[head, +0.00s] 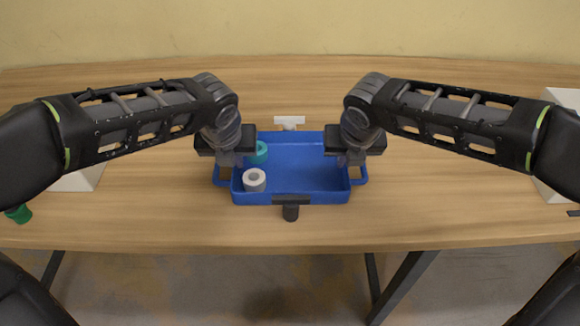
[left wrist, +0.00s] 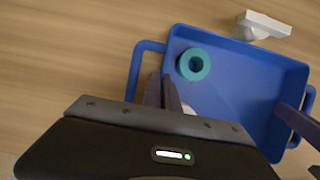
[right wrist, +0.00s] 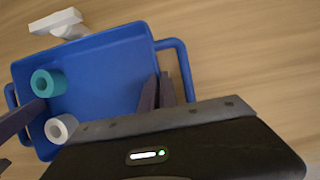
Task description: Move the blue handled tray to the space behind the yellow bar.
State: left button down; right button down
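The blue handled tray (head: 300,197) is at the middle of the table, with a handle on its left and right sides. It holds a teal ring (left wrist: 193,64) and a white ring (head: 254,180) at its left. My left gripper (head: 232,160) has its fingers close together on the tray's left wall, one inside and one in the handle gap; its left wrist view shows this (left wrist: 162,92). My right gripper (head: 347,160) is likewise on the right wall, also seen in the right wrist view (right wrist: 157,92). I cannot tell whether the tray touches the table. No yellow bar shows.
A white T-shaped piece (head: 290,122) stands just behind the tray, and a black one (head: 291,210) just in front. White boxes stand at left (head: 82,180) and right (head: 555,190). A green piece (head: 18,214) lies at far left. Table behind is mostly clear.

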pick_arm(q)
jog(key=shift+r, duration=0.2)
pick_arm(e)
jog(key=shift+r, duration=0.2)
